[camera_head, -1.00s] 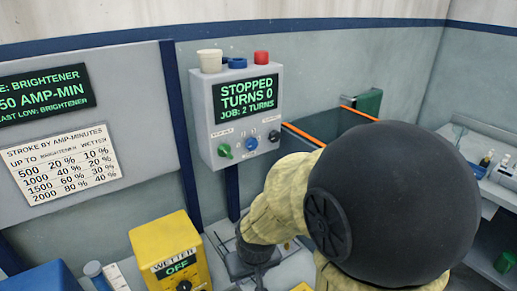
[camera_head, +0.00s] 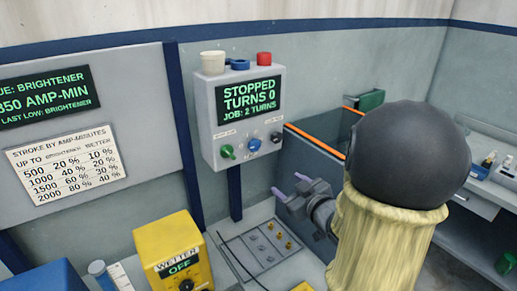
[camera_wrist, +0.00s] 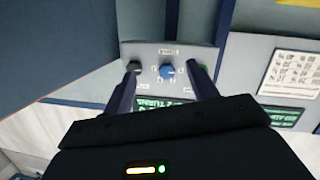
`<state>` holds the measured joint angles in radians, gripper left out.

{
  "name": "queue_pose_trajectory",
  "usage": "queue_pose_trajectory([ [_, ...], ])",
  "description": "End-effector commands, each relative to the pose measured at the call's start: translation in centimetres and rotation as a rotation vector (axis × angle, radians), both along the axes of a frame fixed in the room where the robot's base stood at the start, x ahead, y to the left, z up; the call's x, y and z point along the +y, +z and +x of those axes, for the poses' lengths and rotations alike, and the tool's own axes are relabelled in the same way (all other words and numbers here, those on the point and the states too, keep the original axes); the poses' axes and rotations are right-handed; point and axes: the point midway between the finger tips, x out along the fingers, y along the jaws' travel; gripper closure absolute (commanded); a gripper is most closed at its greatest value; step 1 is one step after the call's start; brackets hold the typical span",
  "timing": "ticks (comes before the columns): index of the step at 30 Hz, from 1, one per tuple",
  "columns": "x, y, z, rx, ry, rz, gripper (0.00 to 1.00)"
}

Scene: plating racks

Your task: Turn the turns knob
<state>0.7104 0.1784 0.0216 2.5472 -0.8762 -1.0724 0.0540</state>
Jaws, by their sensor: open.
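A light grey control box (camera_head: 212,130) hangs on the wall, its screen (camera_head: 249,101) reading STOPPED, TURNS 0, JOB: 2 TURNS. Below the screen are a green knob (camera_head: 228,152), a blue knob (camera_head: 254,144) and a black knob (camera_head: 276,137). Their small labels are too blurred to tell which is the turns knob. My gripper (camera_head: 290,186) is open and empty, below and in front of the box. In the wrist view the box appears upside down, with the blue knob (camera_wrist: 167,71) seen between the two fingers, apart from them.
White, blue and red caps (camera_head: 264,58) top the box. A yellow WETTER box (camera_head: 172,252) stands lower left. A grey panel with small knobs (camera_head: 262,250) lies below. An orange-edged tank (camera_head: 314,140) is right of the box.

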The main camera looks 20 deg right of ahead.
Motion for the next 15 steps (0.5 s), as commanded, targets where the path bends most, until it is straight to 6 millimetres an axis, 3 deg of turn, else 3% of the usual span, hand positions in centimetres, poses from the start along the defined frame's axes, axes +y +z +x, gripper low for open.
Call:
queue_pose_trajectory([
  [6,-0.7,3.0,-1.9,-0.178,0.099,0.027,0.42],
  [15,-0.6,3.5,-2.2,-0.208,0.12,0.033,0.42],
])
